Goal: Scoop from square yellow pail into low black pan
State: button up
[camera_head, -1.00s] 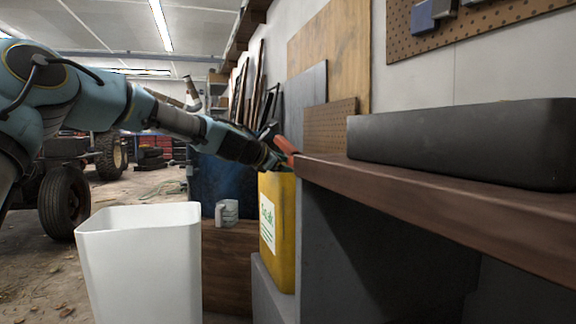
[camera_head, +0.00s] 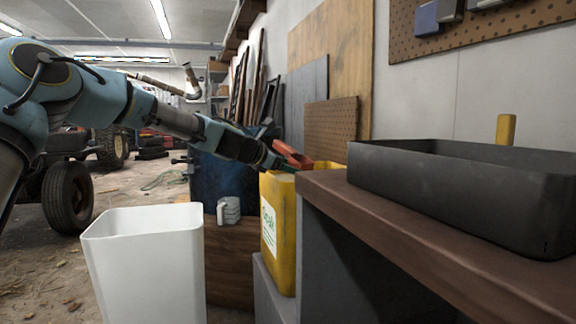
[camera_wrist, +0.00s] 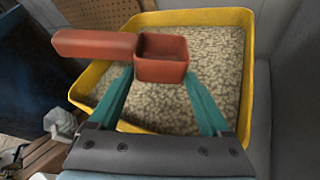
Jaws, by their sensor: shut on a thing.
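The square yellow pail (camera_head: 281,230) stands left of the bench, with a white label on its side. In the wrist view the yellow pail (camera_wrist: 203,17) is full of pale, coarse bits. My gripper (camera_head: 277,160) is over the pail. In the wrist view my gripper (camera_wrist: 160,76) has its teal fingers shut on a red scoop (camera_wrist: 162,70), whose handle points left. The scoop is above the contents and its cup looks empty. The scoop also shows in the head view (camera_head: 293,156). The low black pan (camera_head: 440,190) sits on the bench at right.
The brown bench top (camera_head: 400,218) has its left edge close beside the pail. A white bin (camera_head: 145,265) stands at the left front. A yellow upright object (camera_head: 506,130) shows behind the pan. A pegboard with tools (camera_head: 480,28) hangs above.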

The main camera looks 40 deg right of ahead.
notch_tip(320, 180, up, 9)
jog(key=n+g+p, duration=0.2)
jog(key=p, duration=1.3)
jog(key=shift+r+n, duration=0.15)
jog(key=shift+n, duration=0.15)
dwell(0.8)
